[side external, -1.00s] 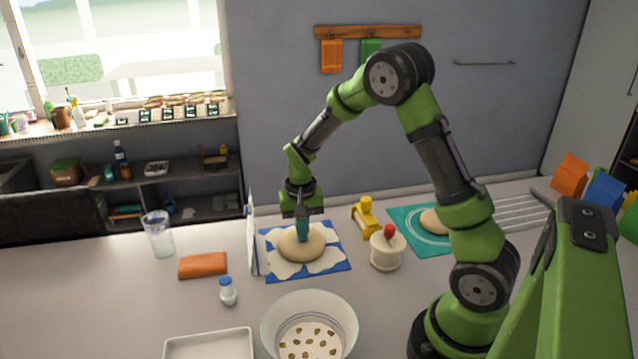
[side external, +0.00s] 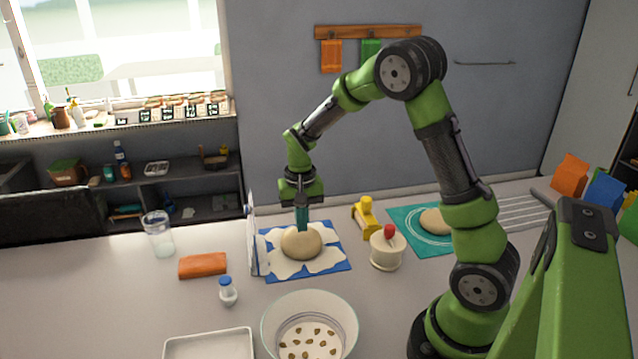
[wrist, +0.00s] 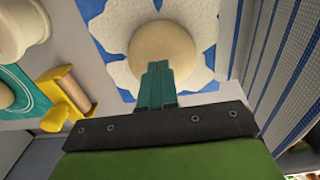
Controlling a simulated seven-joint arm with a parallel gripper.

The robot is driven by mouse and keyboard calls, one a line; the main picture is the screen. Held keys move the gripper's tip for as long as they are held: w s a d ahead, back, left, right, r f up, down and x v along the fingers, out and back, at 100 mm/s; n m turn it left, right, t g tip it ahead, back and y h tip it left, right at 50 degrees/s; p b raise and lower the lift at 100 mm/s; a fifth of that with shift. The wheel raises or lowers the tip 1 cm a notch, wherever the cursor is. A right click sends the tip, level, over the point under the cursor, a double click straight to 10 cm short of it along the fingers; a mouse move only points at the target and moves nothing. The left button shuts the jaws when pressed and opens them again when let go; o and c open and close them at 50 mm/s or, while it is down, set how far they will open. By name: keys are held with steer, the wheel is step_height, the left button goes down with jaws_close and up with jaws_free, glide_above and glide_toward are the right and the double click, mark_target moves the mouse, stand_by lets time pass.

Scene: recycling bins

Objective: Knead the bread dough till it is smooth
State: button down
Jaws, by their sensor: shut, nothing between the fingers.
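A pale round lump of bread dough (side external: 302,243) sits on a blue mat with a white flour-like patch (side external: 335,262). It also shows in the wrist view (wrist: 163,50), rounded and fairly smooth on top. My gripper (side external: 302,230) points down at the far side of the dough, its teal fingers shut with nothing between them. In the wrist view the fingertips (wrist: 158,66) overlap the dough's near edge. I cannot tell whether they touch it. A second, flatter piece of dough (side external: 433,221) lies on a teal mat (side external: 403,228) to the right.
A white upright panel (side external: 254,240) stands just left of the blue mat. A yellow tool (side external: 366,216) and a cream pot with a red knob (side external: 387,250) stand to the right. A glass bowl (side external: 350,318) is in front. The left counter holds an orange block (side external: 203,265) and a glass (side external: 158,235).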

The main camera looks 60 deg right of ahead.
stand_by(0.4)
step_height(320, 180, up, 6)
stand_by(0.6)
steer(key=shift+f, duration=0.1)
steer(key=s+a+r+n+t+y, duration=0.1)
steer(key=s+a+r+n+t, duration=0.1)
steer(key=s+a+r, duration=0.4)
steer(key=s+a+r+n+t+y, duration=0.1)
steer(key=s+a+r+n+t, duration=0.2)
steer(key=s, duration=0.7)
steer(key=a+r+t, duration=0.2)
steer(key=a+r, duration=0.1)
steer(key=a, duration=0.1)
steer(key=shift+a, duration=0.15)
